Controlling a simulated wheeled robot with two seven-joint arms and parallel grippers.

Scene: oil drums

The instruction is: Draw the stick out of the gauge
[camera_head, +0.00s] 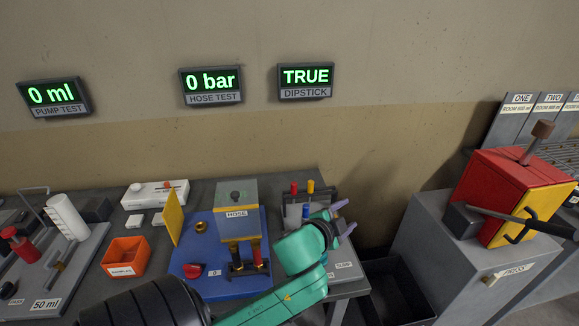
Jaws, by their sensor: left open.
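A red and yellow box (515,188) stands on a grey cabinet at the right. How deep the stick goes is hidden. I cannot tell for sure that this box is the gauge. My left gripper (344,217) is open and empty at the centre, with purple fingertips pointing right. It is well to the left of the box and touches nothing that I can see. My right gripper is not in view.
A dark rod (525,218) crosses the front of the box. Left of it, a black bin (395,290) sits low beside the workbench. The bench carries a blue board (218,270), an orange tray (126,257) and other fixtures. A wall display labelled DIPSTICK (306,81) reads TRUE.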

